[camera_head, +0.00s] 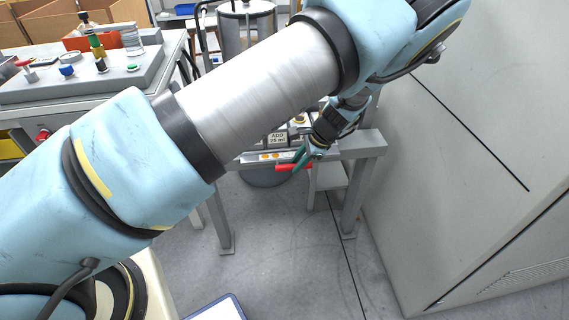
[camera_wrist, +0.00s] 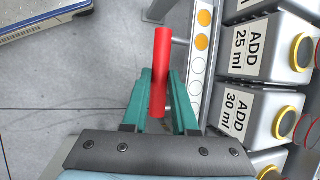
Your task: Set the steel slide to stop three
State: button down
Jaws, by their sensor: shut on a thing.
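My gripper (camera_head: 303,157) is low at the front edge of a small grey bench. Its teal fingers (camera_wrist: 160,100) are shut on a red rod-shaped handle (camera_wrist: 161,72), which also shows in the head view (camera_head: 290,167). Beside the handle runs a pale strip (camera_wrist: 195,82) with a row of round marks, some orange and some white; it also shows in the head view (camera_head: 250,158). I cannot make out the steel slide body or any stop numbers. My arm and fingers hide part of the bench.
Grey blocks labelled ADD 25 ml (camera_wrist: 250,45) and ADD 30 ml (camera_wrist: 240,112) stand right of the strip, with yellow and red-ringed knobs. A large grey cabinet (camera_head: 450,130) rises close on the right. A bench with a control panel (camera_head: 95,75) is at left.

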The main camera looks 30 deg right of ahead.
jog(key=shift+s+d, duration=0.15)
jog(key=shift+d, duration=0.05)
jog(key=c, duration=0.7)
grip_release()
jog(key=b+v, duration=0.1)
jog(key=v, duration=0.9)
jog(key=shift+r, duration=0.35)
jog(key=shift+d, duration=0.1)
